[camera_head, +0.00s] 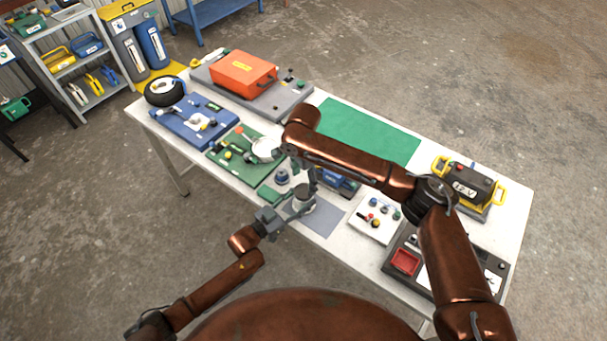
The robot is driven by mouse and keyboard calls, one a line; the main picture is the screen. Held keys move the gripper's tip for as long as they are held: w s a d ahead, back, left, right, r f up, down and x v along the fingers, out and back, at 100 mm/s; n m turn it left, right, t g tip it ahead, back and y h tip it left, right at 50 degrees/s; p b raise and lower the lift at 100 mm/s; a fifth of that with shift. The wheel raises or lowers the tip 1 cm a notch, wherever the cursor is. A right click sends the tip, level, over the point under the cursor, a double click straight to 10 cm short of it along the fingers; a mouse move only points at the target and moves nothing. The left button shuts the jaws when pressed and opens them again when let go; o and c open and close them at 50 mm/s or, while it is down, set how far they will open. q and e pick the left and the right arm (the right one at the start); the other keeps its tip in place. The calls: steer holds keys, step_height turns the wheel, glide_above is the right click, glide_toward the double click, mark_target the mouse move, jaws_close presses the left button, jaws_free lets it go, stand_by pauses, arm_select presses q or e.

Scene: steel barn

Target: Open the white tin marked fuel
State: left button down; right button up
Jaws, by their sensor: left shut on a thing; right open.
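A small pale, round tin (302,199) stands upright near the front edge of the table, on a grey mat (323,219). Its marking is too small to read here. My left gripper (286,211) comes in from the left and is shut on the side of the tin.
The white table (342,245) is crowded. A green board (238,152) and blue board (190,122) lie to the left. A white panel with knobs (376,219) and a dark tray (430,262) lie to the right. An orange case (243,73) stands behind. A green mat (368,132) is clear.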

mark_target(304, 191)
steer(key=shift+f, duration=2.65)
steer(key=shift+c, duration=0.3)
